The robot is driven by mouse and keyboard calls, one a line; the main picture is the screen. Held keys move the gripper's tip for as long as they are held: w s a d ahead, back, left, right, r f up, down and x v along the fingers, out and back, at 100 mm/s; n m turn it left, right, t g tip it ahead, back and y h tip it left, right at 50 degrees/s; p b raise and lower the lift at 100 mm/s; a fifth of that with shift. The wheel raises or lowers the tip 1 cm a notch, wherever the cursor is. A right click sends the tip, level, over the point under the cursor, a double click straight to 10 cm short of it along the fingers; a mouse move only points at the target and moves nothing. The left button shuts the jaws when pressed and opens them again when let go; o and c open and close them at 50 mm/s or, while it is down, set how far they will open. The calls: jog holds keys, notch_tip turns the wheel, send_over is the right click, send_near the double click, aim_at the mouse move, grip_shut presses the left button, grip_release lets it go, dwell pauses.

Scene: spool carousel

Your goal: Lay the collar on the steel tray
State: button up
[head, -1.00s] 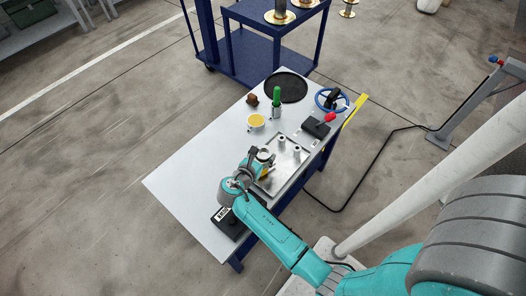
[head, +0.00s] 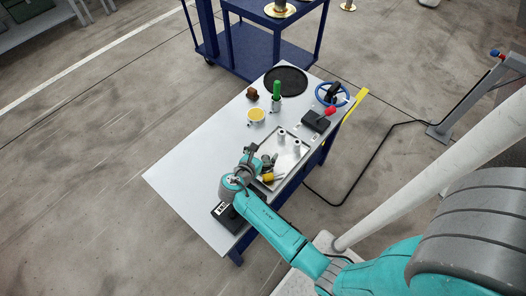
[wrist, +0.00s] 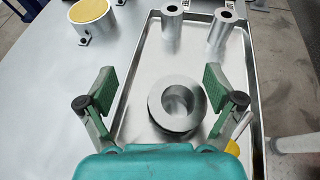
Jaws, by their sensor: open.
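The collar (wrist: 177,104) is a thick grey metal ring in the wrist view, with its hole facing up. It appears to lie flat on the steel tray (wrist: 146,62), near the tray's middle. The tray also shows in the head view (head: 298,163). My gripper (wrist: 160,88) is open, its two green fingers spread on either side of the collar with gaps to both. In the head view my gripper (head: 262,158) is over the near-left part of the tray and largely hides the collar.
Two upright metal cylinders (head: 282,134) stand at the tray's far end. A yellow-handled item (head: 268,177) is by its near edge. A yellow-topped cup (head: 256,115), green-handled tool (head: 277,91) and black disc (head: 286,80) are farther back. The table's left part (head: 185,174) is clear.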

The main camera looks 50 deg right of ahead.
jog(key=v, duration=1.2)
jog(key=shift+s, duration=0.1)
dwell(0.6)
